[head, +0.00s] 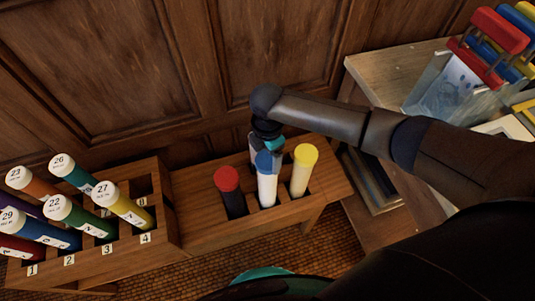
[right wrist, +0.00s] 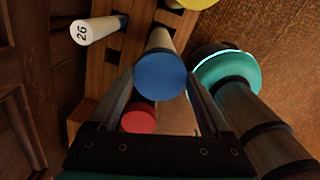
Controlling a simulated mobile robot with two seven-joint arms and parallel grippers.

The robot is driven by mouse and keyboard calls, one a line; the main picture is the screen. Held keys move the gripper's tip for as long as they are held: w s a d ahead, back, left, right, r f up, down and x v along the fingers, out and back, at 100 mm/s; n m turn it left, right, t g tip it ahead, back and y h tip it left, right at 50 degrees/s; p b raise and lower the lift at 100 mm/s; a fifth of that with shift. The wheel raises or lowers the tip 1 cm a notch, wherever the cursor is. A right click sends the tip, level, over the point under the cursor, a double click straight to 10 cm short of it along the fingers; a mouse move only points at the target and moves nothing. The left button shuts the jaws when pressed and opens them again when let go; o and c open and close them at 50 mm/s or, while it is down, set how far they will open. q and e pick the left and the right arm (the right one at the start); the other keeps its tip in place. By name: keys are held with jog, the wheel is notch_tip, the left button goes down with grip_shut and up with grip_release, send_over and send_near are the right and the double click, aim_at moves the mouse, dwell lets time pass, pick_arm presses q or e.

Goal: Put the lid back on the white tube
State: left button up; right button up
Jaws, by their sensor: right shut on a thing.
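The white tube (head: 267,190) stands upright in the middle slot of a wooden rack (head: 190,203). The blue lid (head: 268,163) is at the tube's top, in line with it. I cannot tell whether the lid is fully seated. My right gripper (head: 266,146) reaches down from above and partly hides the lid. In the right wrist view, the blue lid (right wrist: 160,76) lies between the two fingers of my right gripper (right wrist: 161,84), which is shut on it, with the pale tube (right wrist: 163,39) right behind it. My left gripper is not in view.
A red-capped dark tube (head: 228,182) and a yellow-capped tube (head: 304,158) stand close on either side. A rack of numbered tubes (head: 148,238) is at the left. A wooden table (head: 385,68) with a clear bin (head: 450,88) is at the right. A panelled wall is behind.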

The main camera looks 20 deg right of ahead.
jog(key=shift+f+p, duration=0.2)
jog(key=shift+p, duration=0.6)
dwell(1.7)
dwell(0.3)
jog(key=o, duration=1.1)
notch_tip(320, 180, up, 2)
jog(key=p, duration=0.2)
jog(key=shift+r+p, duration=0.2)
jog(key=shift+p, duration=0.15)
jog(key=shift+r+p, duration=0.9)
jog(key=shift+p, duration=0.05)
jog(key=shift+r+p, duration=1.45)
jog(key=shift+p, duration=0.15)
